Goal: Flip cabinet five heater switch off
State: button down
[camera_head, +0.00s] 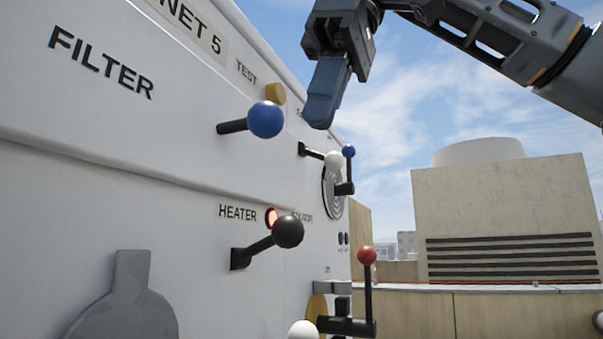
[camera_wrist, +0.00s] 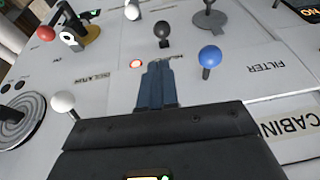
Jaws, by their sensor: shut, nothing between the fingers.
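The cabinet five panel (camera_head: 185,180) carries a sign whose visible part reads "NET 5". The heater switch (camera_head: 288,231) is a black ball on a short dark lever, beside the "HEATER" label, with the lever slanting up and outward from its base. A red lamp (camera_head: 271,217) glows just behind the ball. In the wrist view the heater switch (camera_wrist: 162,29) stands beyond my fingertips, and the red lamp (camera_wrist: 135,63) is just left of them. My gripper (camera_head: 320,118) is shut and empty, above and to the right of the switch, apart from it. It also shows in the wrist view (camera_wrist: 158,68).
A blue-ball lever (camera_head: 265,119) sits above the heater switch, near a yellow "TEST" button (camera_head: 275,93). A white-ball lever (camera_head: 333,160), a small blue-ball lever (camera_head: 348,152) and a red-ball lever (camera_head: 367,256) stand farther right. Open air lies right of the panel.

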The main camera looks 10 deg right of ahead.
send_over(267, 245)
jog(key=s+d, duration=0.1)
jog(key=d, duration=0.2)
notch_tip(267, 245, down, 9)
jog(key=shift+d+r+p, duration=0.1)
jog(key=shift+r+p, duration=0.05)
jog(key=shift+p, duration=0.3)
jog(key=shift+s+d+f+t+y+b, duration=0.1)
jog(key=shift+f+t+y+b, duration=0.2)
jog(key=shift+y+b, duration=0.35)
jog(key=shift+s+d+f+t+y+b, duration=0.15)
jog(key=shift+t+y+b, duration=0.2)
jog(key=shift+b, duration=0.4)
